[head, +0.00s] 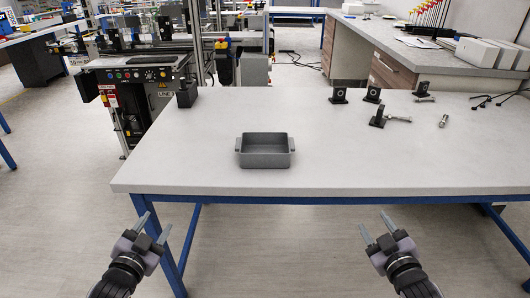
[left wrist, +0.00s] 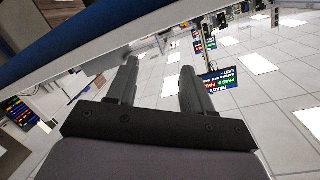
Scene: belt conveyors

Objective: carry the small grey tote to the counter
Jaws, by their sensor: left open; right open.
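The small grey tote (head: 265,160) stands upright on the pale table (head: 225,183), left of its middle and near the front edge. It looks empty and has a handle at each end. My left gripper (head: 153,229) is open and empty, in front of the table's left front corner and apart from the tote. In the left wrist view its two fingers (left wrist: 158,82) are spread with nothing between them. My right gripper (head: 376,229) is open and empty, in front of the table and to the right of the tote.
Black brackets (head: 377,116) and metal bolts (head: 443,121) lie on the table's right rear part. A counter (head: 405,48) with white boxes (head: 477,52) stands behind at the right. A conveyor machine (head: 140,75) stands behind at the left. The floor (head: 65,190) left of the table is clear.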

